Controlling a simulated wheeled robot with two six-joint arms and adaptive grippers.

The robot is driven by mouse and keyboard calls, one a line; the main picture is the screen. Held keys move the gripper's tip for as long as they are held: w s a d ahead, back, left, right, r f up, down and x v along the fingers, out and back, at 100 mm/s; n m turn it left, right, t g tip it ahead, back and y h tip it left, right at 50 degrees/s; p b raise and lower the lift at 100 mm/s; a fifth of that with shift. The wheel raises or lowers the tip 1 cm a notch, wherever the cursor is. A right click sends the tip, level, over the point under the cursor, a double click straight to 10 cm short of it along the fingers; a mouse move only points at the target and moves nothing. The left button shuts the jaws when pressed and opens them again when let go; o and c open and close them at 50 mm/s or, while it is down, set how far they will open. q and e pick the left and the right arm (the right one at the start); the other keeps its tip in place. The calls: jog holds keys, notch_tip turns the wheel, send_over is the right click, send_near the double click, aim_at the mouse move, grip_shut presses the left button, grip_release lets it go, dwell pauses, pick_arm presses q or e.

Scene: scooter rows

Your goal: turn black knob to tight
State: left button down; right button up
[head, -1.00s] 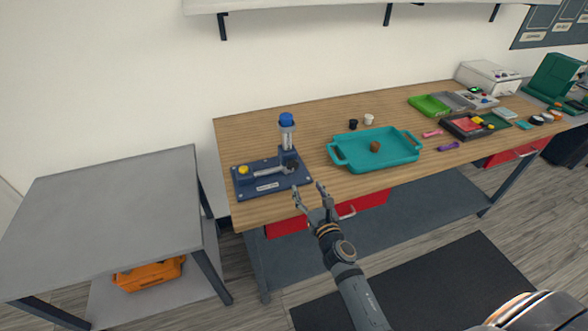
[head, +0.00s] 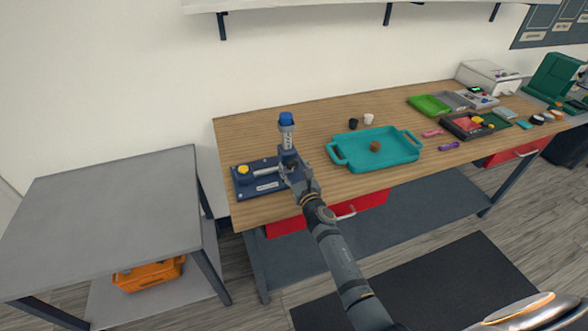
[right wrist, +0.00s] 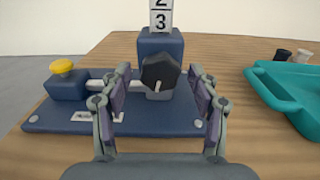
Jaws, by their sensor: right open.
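The black knob (right wrist: 160,72) shows in the right wrist view, on a short grey fitting in front of a blue upright block. It has a pale pointer mark low on its face. The knob belongs to a device on a dark blue base plate (head: 258,187) at the table's left end. My right gripper (right wrist: 160,90) is open, with one finger on each side of the knob and a visible gap to each. In the head view my right gripper (head: 294,170) covers most of the knob. My left gripper is not in view.
The device has a yellow button (right wrist: 62,67) at left and a blue-topped clear column (head: 287,132). A teal tray (head: 345,157) with a brown lump stands to the right on the wooden table (head: 236,133). A grey side table (head: 110,215) is at left.

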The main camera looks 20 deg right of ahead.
jog(key=shift+c, duration=0.6)
jog(key=c, duration=1.1)
jog(key=shift+o, duration=0.2)
